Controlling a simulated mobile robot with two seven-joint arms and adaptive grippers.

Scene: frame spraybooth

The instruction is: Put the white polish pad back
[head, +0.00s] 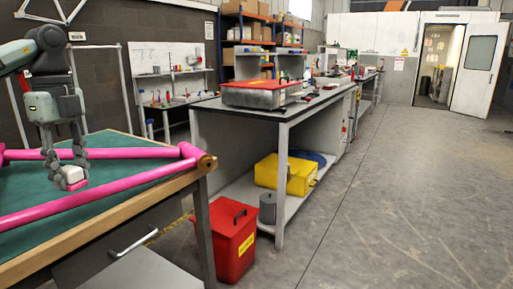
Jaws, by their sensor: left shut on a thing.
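My left gripper (65,176) points down over the green-topped bench at the left of the head view. Its fingers are shut on a small white block with a pink underside, which looks like the white polish pad (73,174). The pad is between the tubes of a pink frame (110,194) lying on the bench. I cannot tell whether the pad touches the green top (130,168) or hangs just above it. My right gripper is not in view.
A long workbench (270,111) with a red-lidded metal box (255,97) stands beyond. A red bin (234,246) stands on the floor beside the green-topped bench. A yellow case (285,176) lies on the lower shelf. The floor at right is clear towards an open doorway.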

